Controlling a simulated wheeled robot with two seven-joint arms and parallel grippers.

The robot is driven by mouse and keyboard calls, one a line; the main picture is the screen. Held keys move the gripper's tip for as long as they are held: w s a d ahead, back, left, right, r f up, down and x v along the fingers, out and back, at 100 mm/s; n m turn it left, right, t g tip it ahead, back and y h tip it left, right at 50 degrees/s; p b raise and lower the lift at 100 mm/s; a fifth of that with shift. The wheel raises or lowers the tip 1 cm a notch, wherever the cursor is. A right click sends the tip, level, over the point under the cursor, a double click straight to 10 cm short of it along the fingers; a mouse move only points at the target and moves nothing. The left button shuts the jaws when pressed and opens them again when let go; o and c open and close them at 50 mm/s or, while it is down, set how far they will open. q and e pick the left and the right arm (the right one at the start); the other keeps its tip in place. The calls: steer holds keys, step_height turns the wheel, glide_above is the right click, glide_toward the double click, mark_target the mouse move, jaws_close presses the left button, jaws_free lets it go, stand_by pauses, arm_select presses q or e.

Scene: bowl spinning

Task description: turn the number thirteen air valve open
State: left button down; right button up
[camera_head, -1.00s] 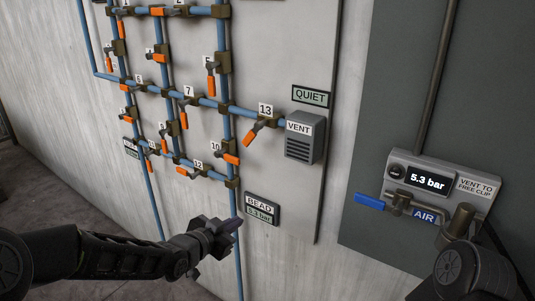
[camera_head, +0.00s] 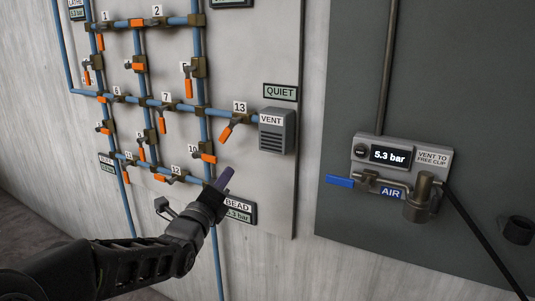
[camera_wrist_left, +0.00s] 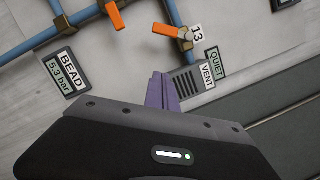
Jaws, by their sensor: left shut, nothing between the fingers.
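The number thirteen valve (camera_head: 240,119) sits on a blue pipe just left of the vent box, with its orange handle (camera_head: 227,132) slanting down and left. In the left wrist view the same orange handle (camera_wrist_left: 166,31) shows beside the 13 label (camera_wrist_left: 196,34). My left gripper (camera_head: 225,178) is shut and empty, its purple fingertips pointing up, below the valve and in front of the panel near the BEAD gauge. In the left wrist view the purple fingers (camera_wrist_left: 161,91) are together, apart from the handle. My right gripper is not in view.
The grey vent box (camera_head: 277,132) stands right of valve thirteen, under a QUIET sign (camera_head: 280,92). Several other orange-handled valves cover the pipe grid to the left. An air unit reading 5.3 bar (camera_head: 390,155) with a blue handle (camera_head: 340,181) is at the right.

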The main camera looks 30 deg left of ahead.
mark_target(225, 135)
arm_select(q)
steer(key=shift+w+a, duration=0.1)
steer(key=shift+w, duration=0.05)
steer(key=w+a+r+p, duration=0.3)
steer(key=w+a+p, duration=0.1)
steer(key=w, duration=0.5)
steer(key=shift+w+a+r, duration=0.2)
steer(key=shift+a+r, duration=0.15)
steer(key=shift+a, duration=0.35)
